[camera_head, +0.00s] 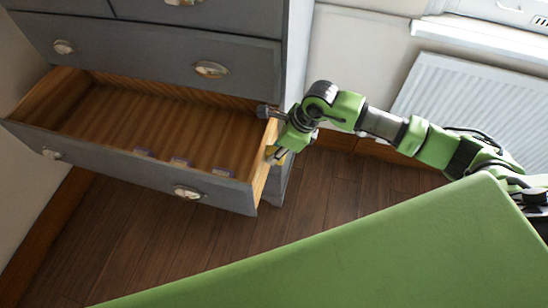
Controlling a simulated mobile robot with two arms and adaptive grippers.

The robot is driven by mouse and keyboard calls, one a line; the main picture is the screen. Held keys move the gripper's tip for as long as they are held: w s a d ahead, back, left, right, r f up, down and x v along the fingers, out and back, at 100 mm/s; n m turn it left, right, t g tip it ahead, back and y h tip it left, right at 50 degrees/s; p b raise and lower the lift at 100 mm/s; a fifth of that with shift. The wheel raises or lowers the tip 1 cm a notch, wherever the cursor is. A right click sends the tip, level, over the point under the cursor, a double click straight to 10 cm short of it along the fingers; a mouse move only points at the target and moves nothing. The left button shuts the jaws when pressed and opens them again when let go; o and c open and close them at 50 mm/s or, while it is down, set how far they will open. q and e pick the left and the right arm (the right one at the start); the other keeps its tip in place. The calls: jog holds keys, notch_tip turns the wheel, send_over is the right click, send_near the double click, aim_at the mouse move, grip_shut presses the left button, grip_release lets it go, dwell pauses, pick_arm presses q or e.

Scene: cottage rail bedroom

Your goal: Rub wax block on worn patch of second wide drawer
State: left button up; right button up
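The second wide drawer (125,168) is pulled out of the grey dresser and shows its bare wooden inside. Its right side wall (262,176) faces my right gripper (276,155). That gripper points down beside the wall, close to its outer face. A small yellow piece, seemingly the wax block (279,153), shows between its fingers, which look shut on it. The block is mostly covered, and I cannot tell whether it touches the drawer. I cannot make out the worn patch. My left gripper is not in view.
The closed wide drawer (150,50) is above. A white radiator (460,105) stands on the right wall. The wooden floor (190,235) in front of the drawer is clear.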

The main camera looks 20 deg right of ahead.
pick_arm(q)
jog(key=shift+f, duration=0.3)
pick_arm(e)
jog(key=shift+w+d, duration=0.25)
jog(key=shift+w, duration=0.25)
pick_arm(q)
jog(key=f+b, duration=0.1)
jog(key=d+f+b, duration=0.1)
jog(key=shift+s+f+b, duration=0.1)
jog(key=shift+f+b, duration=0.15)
jog(key=shift+b, duration=0.15)
pick_arm(e)
jog(key=w+d, duration=0.2)
jog(key=w, duration=0.1)
jog(key=shift+s+a+p, duration=0.2)
jog(key=shift+s+a, duration=0.3)
jog(key=shift+s, duration=0.3)
jog(key=shift+s+a+p, duration=0.25)
jog(key=shift+s+a, duration=0.3)
jog(key=shift+s, duration=0.25)
jog(key=shift+s+a+p, duration=0.2)
jog(key=shift+s+a, duration=0.3)
jog(key=shift+s, duration=0.3)
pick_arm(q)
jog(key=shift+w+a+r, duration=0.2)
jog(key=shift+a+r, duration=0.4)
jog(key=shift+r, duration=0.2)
pick_arm(e)
jog(key=shift+s+a, duration=0.55)
jog(key=shift+s, duration=0.2)
